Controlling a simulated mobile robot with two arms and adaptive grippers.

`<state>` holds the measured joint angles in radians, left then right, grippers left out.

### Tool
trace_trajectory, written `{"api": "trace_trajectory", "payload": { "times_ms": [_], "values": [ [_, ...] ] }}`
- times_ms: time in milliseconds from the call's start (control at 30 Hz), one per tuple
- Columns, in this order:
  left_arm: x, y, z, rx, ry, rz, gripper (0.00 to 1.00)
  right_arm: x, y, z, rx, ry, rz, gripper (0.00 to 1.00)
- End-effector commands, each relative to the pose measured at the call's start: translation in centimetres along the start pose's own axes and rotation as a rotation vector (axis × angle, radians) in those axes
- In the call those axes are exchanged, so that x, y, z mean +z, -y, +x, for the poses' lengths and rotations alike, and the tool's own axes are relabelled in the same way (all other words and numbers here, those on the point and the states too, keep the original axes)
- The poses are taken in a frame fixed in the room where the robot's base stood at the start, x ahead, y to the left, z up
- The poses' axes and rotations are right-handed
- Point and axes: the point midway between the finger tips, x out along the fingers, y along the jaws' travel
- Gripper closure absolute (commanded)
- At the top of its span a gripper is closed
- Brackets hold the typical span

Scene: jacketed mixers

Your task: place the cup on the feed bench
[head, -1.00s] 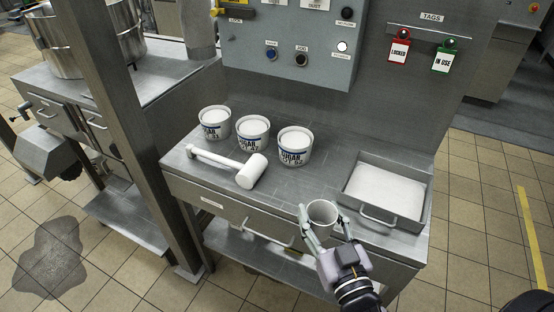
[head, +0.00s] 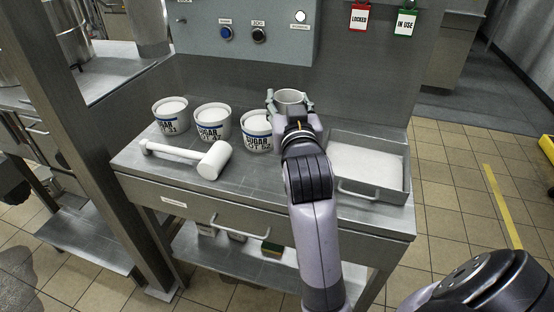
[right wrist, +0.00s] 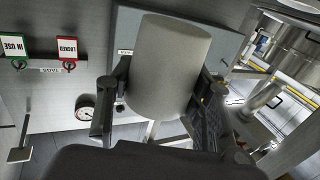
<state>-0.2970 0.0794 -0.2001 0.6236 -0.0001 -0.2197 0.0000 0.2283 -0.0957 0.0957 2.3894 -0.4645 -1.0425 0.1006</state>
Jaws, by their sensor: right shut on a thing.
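The grey-white cup (head: 290,97) is between the fingers of my right gripper (head: 290,104), which is shut on it. It shows over the back part of the steel feed bench (head: 270,185), between the sugar tubs and the tray. I cannot tell whether its base touches the bench top. In the right wrist view the cup (right wrist: 168,65) fills the middle, with a finger of the right gripper (right wrist: 158,100) on each side. My arm hides part of the bench below the cup. My left gripper is not in view.
Several white sugar tubs (head: 212,122) stand along the left and middle of the bench. A white mallet (head: 213,160) lies in front of them. A steel tray of white powder (head: 372,160) sits at the right. The front strip near the mallet is bare.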

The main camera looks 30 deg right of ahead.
Motion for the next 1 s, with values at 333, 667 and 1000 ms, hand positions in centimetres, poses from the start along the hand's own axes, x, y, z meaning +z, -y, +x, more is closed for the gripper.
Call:
{"api": "trace_trajectory", "payload": {
  "times_ms": [333, 667, 1000],
  "values": [
    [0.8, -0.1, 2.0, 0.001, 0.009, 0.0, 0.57, 10.0, 0.2, -0.1, -0.001, 0.009, -0.003, 0.69],
    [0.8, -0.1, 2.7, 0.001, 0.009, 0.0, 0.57, 14.0, 0.3, 0.0, 0.0, 0.001, 0.0, 0.69],
    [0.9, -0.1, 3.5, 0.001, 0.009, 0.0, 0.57, 18.1, 0.5, 0.0, -0.001, 0.001, -0.001, 0.69]
  ]
}}
